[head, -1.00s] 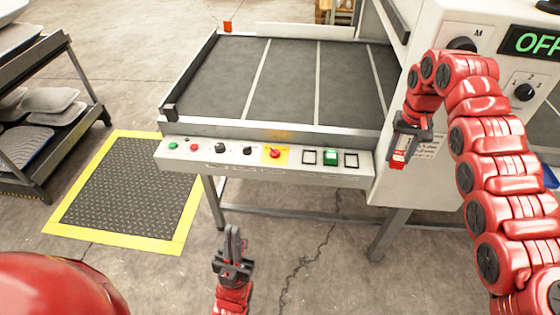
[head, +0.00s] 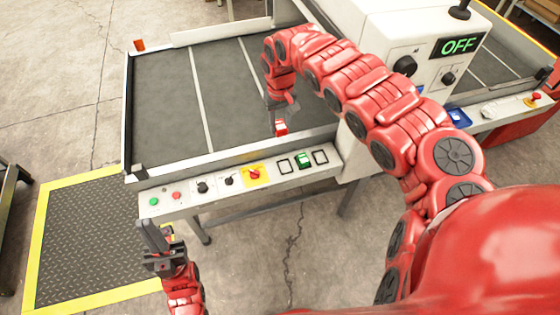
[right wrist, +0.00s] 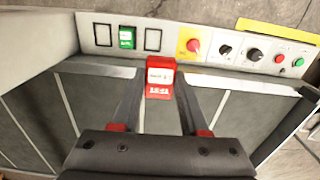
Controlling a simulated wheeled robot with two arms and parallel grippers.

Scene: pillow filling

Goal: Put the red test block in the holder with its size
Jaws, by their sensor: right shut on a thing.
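The red test block (head: 281,127) has a white label with small print that I cannot read surely. My right gripper (head: 280,119) is shut on it and holds it above the belt, near the front rail. The right wrist view shows the block (right wrist: 159,88) between the fingertips. Two dark-outlined square holders, one left (head: 285,166) and one right (head: 320,157), are on the front panel and look empty. A green block (head: 303,160) sits between them. The holders' size marks are not readable. My left gripper (head: 155,236) is low at the panel's left front; its opening is unclear.
The front panel (head: 215,183) also carries buttons, knobs and a red stop button (head: 254,174) on yellow. The machine housing (head: 383,60), reading OFF, stands right of the belt (head: 170,110). A yellow-edged floor mat (head: 80,240) lies at left.

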